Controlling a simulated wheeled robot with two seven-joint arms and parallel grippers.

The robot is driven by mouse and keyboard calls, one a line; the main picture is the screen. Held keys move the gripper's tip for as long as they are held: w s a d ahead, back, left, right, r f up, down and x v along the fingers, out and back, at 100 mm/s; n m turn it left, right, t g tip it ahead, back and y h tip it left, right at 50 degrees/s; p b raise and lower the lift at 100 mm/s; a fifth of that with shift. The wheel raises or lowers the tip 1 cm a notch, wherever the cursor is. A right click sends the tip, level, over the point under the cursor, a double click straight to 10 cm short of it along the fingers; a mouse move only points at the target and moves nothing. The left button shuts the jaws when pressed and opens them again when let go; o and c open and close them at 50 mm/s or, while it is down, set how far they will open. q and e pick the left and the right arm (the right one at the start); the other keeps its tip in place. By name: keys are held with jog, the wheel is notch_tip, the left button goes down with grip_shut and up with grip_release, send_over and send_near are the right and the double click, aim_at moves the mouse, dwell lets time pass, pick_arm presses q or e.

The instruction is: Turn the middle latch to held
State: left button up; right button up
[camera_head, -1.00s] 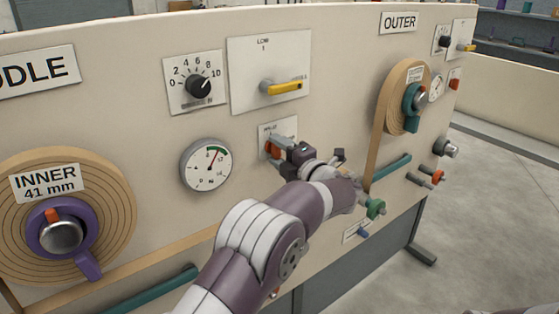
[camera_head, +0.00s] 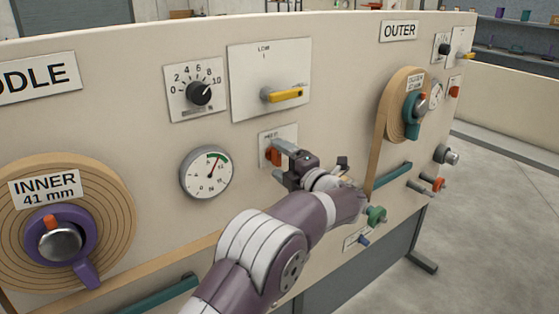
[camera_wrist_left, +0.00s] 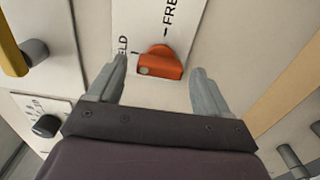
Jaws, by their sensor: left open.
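The middle latch is a small orange knob on a white plate (camera_head: 291,132) below the yellow-handled switch. In the head view the orange latch (camera_head: 273,157) is partly covered by my left gripper (camera_head: 280,163). In the left wrist view the orange latch (camera_wrist_left: 160,64) lies ahead of and between the two grey fingertips. My left gripper (camera_wrist_left: 160,82) is open, with visible gaps on both sides of the latch. The lettering HELD is partly cut off left of the latch, and FREE runs above it. The latch's exact pointing is hard to tell.
A yellow lever (camera_head: 284,95), a dial knob (camera_head: 199,92) and a round gauge (camera_head: 207,172) sit around the latch. The inner spool (camera_head: 112,200) is at left and the outer spool (camera_head: 388,95) at right. A green knob (camera_head: 376,215) is close beside my wrist.

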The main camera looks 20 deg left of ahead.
pick_arm(q)
jog(key=v, duration=1.2)
jog(key=shift+b, duration=0.45)
